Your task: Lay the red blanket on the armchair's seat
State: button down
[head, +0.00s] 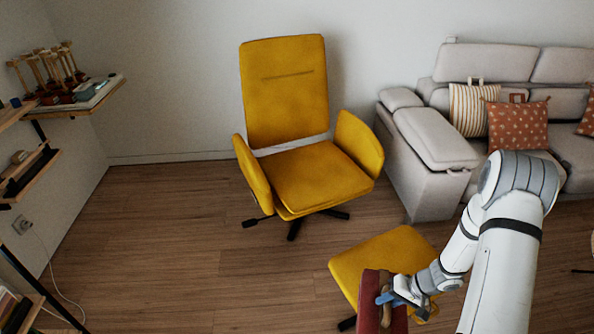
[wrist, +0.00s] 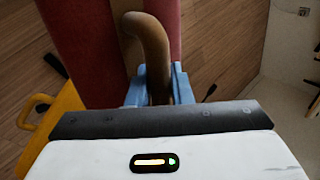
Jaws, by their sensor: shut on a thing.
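The red blanket (head: 369,300) is a folded or rolled bundle with a brown strap handle. In the head view it hangs at the bottom, in front of the yellow footstool. My gripper (head: 388,298) is shut on the brown handle. The wrist view shows the blue fingers (wrist: 158,85) on either side of the handle (wrist: 150,40), with the red blanket (wrist: 75,45) beyond. The yellow armchair (head: 284,92) stands further back, and its seat (head: 316,178) is empty between two side arms. The blanket's lower end is cut off by the frame.
The yellow footstool (head: 385,258) stands between my gripper and the armchair, slightly right. A grey sofa (head: 430,150) with cushions is at the right. Wall shelves (head: 85,105) with small items are at the left. The wooden floor (head: 160,240) left of the footstool is clear.

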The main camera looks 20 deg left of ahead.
aim_at(309, 173)
jog(key=z, duration=0.6)
jog(key=i, duration=0.2)
jog(key=u, duration=3.15)
jog(key=i, duration=1.9)
jog(key=z, duration=2.45)
